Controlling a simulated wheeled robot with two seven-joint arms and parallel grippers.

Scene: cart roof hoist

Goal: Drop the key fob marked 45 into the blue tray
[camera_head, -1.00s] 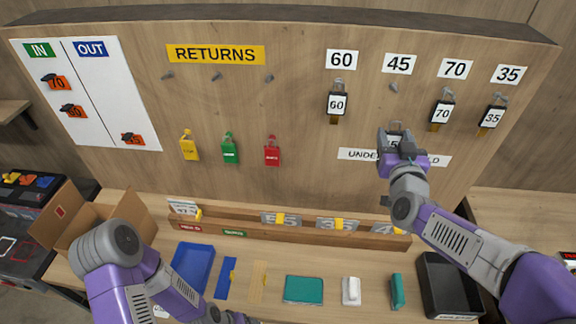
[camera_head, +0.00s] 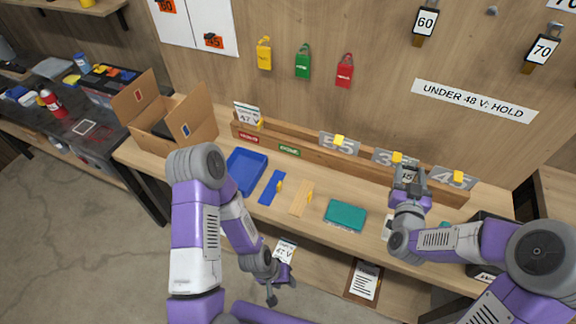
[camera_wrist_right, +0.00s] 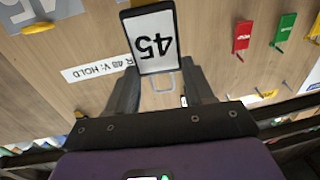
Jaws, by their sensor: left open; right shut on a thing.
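The key fob marked 45 (camera_wrist_right: 152,42) is a white tag with a dark frame, held between the fingers of my right gripper (camera_wrist_right: 163,90). In the head view the fob (camera_head: 407,177) and my right gripper (camera_head: 410,182) are above the bench, in front of the number plates on the rail. The blue tray (camera_head: 246,172) sits on the left part of the bench and looks empty; my left forearm is close to it in the picture. My left gripper (camera_head: 279,287) is open and empty, low in front of the bench. The right gripper is well to the right of the tray.
A wooden rail (camera_head: 300,147) with plates runs along the back of the bench. A teal box (camera_head: 345,216), a wooden block (camera_head: 301,199) and a blue strip (camera_head: 271,187) lie between the tray and my right gripper. An open cardboard box (camera_head: 165,120) stands left.

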